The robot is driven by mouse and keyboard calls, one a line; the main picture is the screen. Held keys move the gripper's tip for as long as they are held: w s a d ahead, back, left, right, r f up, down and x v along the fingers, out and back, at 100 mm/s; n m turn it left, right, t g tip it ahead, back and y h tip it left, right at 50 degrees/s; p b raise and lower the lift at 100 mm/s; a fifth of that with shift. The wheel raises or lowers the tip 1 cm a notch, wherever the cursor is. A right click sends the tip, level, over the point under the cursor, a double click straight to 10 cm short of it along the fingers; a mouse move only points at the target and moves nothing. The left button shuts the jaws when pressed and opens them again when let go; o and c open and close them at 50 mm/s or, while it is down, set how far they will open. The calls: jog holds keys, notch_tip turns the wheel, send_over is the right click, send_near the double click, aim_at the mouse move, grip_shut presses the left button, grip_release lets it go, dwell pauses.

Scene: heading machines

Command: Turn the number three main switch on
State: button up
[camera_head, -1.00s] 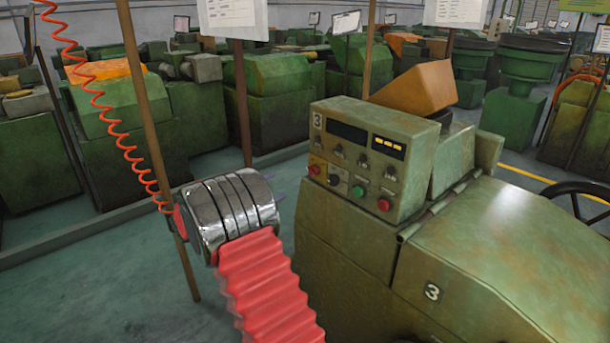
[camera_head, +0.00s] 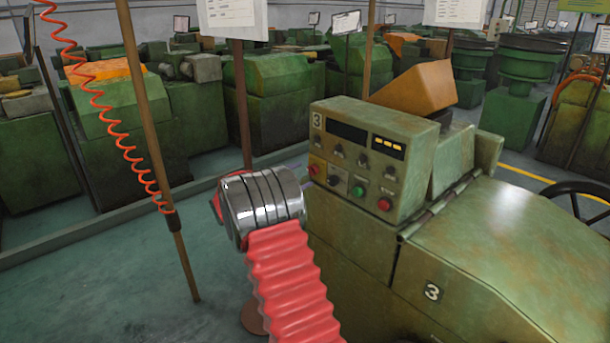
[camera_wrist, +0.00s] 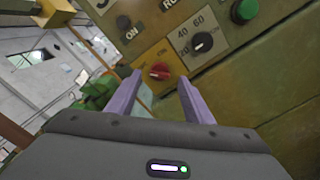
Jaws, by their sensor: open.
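The green control panel (camera_head: 365,163) marked 3 stands on the machine at centre right. At its lower left is a red knob (camera_head: 314,170), also in the wrist view (camera_wrist: 159,71). Its label is too small to read, so I cannot confirm it is the main switch. My gripper (camera_wrist: 160,80) is open, its two purple fingers pointing at the panel. The red knob appears between the fingertips in the wrist view; I cannot tell whether they reach around it. In the head view my wrist is just left of the panel, and the fingers are mostly hidden.
A black dial (camera_wrist: 202,42) marked 20, 40, 60 sits beside the red knob, with a green button (camera_wrist: 243,11) farther right. A black knob (camera_wrist: 123,22) is near an ON label. A brown post (camera_head: 150,120) with a red coiled cable stands left. Open floor lies left of the machine.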

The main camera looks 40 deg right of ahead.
aim_at(313, 170)
jog(key=shift+d, duration=1.45)
jog(key=c, duration=1)
